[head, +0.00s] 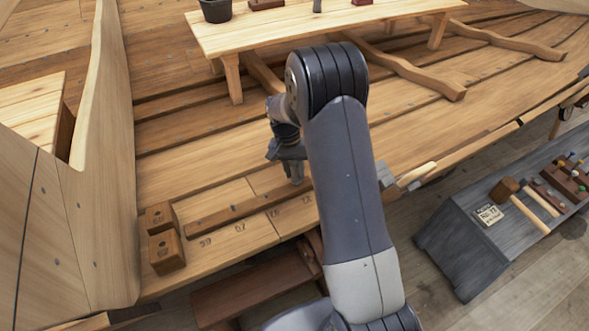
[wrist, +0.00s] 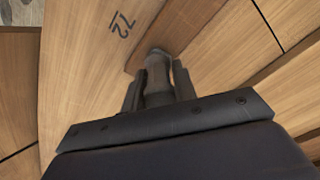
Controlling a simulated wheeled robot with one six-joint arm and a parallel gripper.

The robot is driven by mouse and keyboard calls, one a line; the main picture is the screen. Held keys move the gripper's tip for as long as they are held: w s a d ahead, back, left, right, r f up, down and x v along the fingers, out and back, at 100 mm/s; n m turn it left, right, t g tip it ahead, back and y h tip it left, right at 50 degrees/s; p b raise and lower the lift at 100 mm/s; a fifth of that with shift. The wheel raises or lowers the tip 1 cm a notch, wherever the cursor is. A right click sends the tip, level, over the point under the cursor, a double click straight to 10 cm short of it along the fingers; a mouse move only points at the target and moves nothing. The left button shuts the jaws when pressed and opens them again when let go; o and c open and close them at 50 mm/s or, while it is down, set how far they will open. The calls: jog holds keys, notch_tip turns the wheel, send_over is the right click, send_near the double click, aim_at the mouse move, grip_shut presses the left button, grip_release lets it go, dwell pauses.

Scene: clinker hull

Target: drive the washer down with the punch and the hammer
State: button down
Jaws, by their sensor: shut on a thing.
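My gripper (head: 291,160) is shut on a grey cylindrical punch (head: 296,175), which points down at the hull planking. In the wrist view the punch (wrist: 158,72) stands between the two fingers, its lower end over or against a darker wood strip (wrist: 151,46) beside the mark 72; I cannot tell if it touches. No washer is visible; the punch end may hide it. A hammer with a grey head (head: 385,174) and pale wooden handle (head: 416,175) lies at the hull edge, right of my arm and partly beside it.
Two brown wood blocks (head: 166,252) sit at the left on the planking. A pale plank table (head: 330,27) stands behind. A dark grey bench (head: 465,245) at right holds a mallet (head: 507,188), a written card (head: 489,214) and several small tools. My arm hides some planking.

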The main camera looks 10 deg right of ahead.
jog(key=shift+f, duration=0.15)
jog(key=c, duration=1.1)
grip_release()
jog(key=shift+o, duration=0.2)
jog(key=p+v, duration=0.5)
jog(key=v, duration=0.2)
jog(key=shift+w+r, duration=0.35)
jog(key=shift+w, duration=0.15)
jog(key=shift+d, duration=0.1)
